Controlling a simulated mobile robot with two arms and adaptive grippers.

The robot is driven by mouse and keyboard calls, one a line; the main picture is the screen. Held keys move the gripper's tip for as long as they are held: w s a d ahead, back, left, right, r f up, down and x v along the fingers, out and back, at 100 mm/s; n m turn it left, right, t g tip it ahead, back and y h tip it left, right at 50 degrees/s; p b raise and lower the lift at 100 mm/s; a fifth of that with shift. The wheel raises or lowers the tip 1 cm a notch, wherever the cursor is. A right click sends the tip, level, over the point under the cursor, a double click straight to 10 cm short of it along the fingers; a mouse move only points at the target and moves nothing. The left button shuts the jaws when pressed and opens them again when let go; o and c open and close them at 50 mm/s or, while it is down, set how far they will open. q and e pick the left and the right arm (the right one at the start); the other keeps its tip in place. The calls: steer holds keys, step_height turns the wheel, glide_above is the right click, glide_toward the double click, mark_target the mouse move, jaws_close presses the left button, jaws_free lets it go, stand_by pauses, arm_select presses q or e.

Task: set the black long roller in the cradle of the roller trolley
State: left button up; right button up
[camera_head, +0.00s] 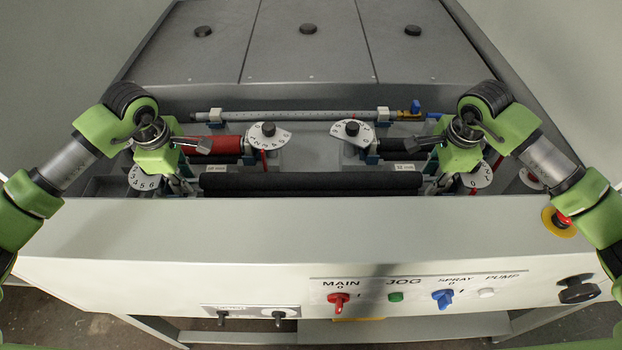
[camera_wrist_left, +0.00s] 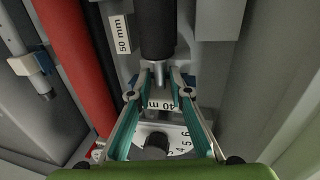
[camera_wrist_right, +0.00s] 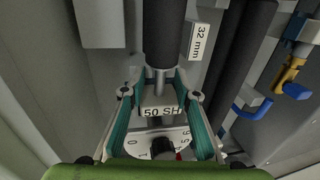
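A long black roller (camera_head: 310,181) lies crosswise in the machine's trough. Its dark body and metal end shaft show in the left wrist view (camera_wrist_left: 156,28) and right wrist view (camera_wrist_right: 164,30). My left gripper (camera_head: 182,184) is at its left end; in the left wrist view its fingers (camera_wrist_left: 160,78) stand apart on either side of the shaft. My right gripper (camera_head: 438,184) is at the right end; in the right wrist view its fingers (camera_wrist_right: 160,85) also stand apart around the shaft. I see no clear finger contact. No roller trolley or cradle is in view.
A red roller (camera_head: 214,146) and a metal bar (camera_head: 300,115) lie behind. Numbered dials (camera_head: 268,136) and (camera_head: 352,133) sit between. The front panel (camera_head: 200,240) carries a red switch (camera_head: 339,301) and a blue switch (camera_head: 442,298). A red emergency button (camera_head: 563,218) is at the right.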

arm_select(q)
steer(key=shift+c, duration=0.4)
arm_select(e)
steer(key=shift+c, duration=0.5)
arm_select(q)
jaws_close()
arm_select(e)
jaws_close()
arm_select(q)
steer(key=shift+w+r, duration=0.1)
steer(key=shift+r, duration=0.05)
arm_select(e)
steer(key=shift+w+r, duration=0.1)
steer(key=shift+r, duration=0.1)
